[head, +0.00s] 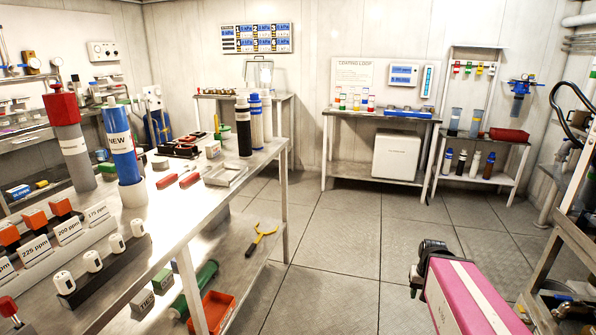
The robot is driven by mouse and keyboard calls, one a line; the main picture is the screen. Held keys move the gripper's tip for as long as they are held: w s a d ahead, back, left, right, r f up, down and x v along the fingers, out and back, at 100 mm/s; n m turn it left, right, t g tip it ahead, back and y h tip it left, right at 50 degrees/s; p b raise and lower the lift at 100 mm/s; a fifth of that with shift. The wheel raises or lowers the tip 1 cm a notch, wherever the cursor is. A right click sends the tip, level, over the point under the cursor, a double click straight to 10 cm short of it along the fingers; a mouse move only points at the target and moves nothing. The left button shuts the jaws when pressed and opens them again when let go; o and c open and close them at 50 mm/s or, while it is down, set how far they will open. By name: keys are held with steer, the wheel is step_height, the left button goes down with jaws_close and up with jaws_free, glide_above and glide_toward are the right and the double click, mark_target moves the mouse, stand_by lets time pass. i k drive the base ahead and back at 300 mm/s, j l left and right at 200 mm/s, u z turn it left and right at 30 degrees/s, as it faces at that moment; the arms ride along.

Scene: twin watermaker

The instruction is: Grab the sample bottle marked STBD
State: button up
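No STBD marking is readable in the head view, so I cannot tell which container is the sample bottle. Several small bottles with coloured caps (474,163) stand upright on the lower shelf of the rack at the right back. Several small white capped containers (93,261) stand in a dark holder on the near left bench. Small bottles with coloured caps (364,101) also stand on the back table below the COATING LOOP board.
The long bench (232,190) fills the left, holding a tall blue cylinder marked NEW (120,145) and a grey cylinder with a red top (70,140). A yellow tool (262,240) lies on its lower shelf. A shelf unit (570,215) edges the right. The middle floor (350,240) is clear.

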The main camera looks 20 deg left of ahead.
mark_target(35, 113)
steer(key=i, duration=3.55)
steer(key=i+u, duration=0.4)
steer(key=i, duration=0.2)
steer(key=i+l+u, duration=0.2)
steer(key=i+u, duration=0.2)
steer(key=i, duration=0.2)
steer(key=i+j+u, duration=0.15)
steer(key=u, duration=0.25)
steer(key=i+u, duration=0.25)
steer(key=u, duration=0.2)
steer(key=i+u, duration=0.2)
steer(key=u, duration=0.2)
steer(key=i+l+u, duration=0.1)
steer(key=i+u, duration=0.15)
steer(key=u, duration=0.2)
steer(key=i+j+u, duration=0.1)
steer(key=i+u, duration=0.15)
steer(key=i, duration=0.45)
steer(key=i+u, duration=0.25)
steer(key=i, duration=2.2)
steer(key=i+j+u, duration=0.2)
steer(key=i, duration=0.5)
steer(key=i+u, duration=0.15)
steer(key=i, duration=0.55)
steer(key=i+j, duration=0.25)
steer(key=j, duration=0.15)
steer(key=i+j+u, duration=0.1)
steer(key=j, duration=0.35)
steer(key=i+j, duration=0.35)
steer(key=j+u, duration=0.05)
